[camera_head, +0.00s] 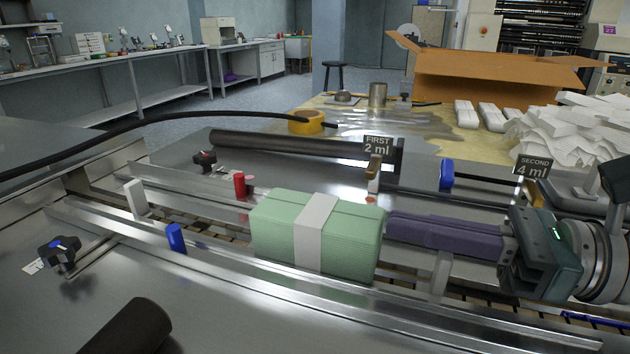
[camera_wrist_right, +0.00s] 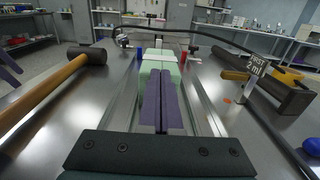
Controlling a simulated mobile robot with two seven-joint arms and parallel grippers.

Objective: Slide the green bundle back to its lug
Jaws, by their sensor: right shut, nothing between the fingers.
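The green bundle (camera_head: 275,228), with a white paper band (camera_head: 315,233) around its middle, lies in the channel between the metal rails. My right gripper (camera_head: 390,227) is shut and empty. Its two long purple fingers lie together along the channel, their tips at the right end of the bundle. Touching or just short of it, I cannot tell. The right wrist view shows the fingers pointing straight at the bundle (camera_wrist_right: 160,70). A blue lug (camera_head: 175,238), a white lug (camera_head: 135,198) and a red post (camera_head: 240,186) stand left of the bundle. My left gripper is out of view.
Metal guide rails (camera_head: 400,300) run along both sides of the channel. A black roller (camera_head: 300,144) lies behind, near the sign "FIRST 2 ml" (camera_head: 377,144). A dark cylinder (camera_head: 135,328) is at the front left. An open cardboard box (camera_head: 490,75) stands at the back.

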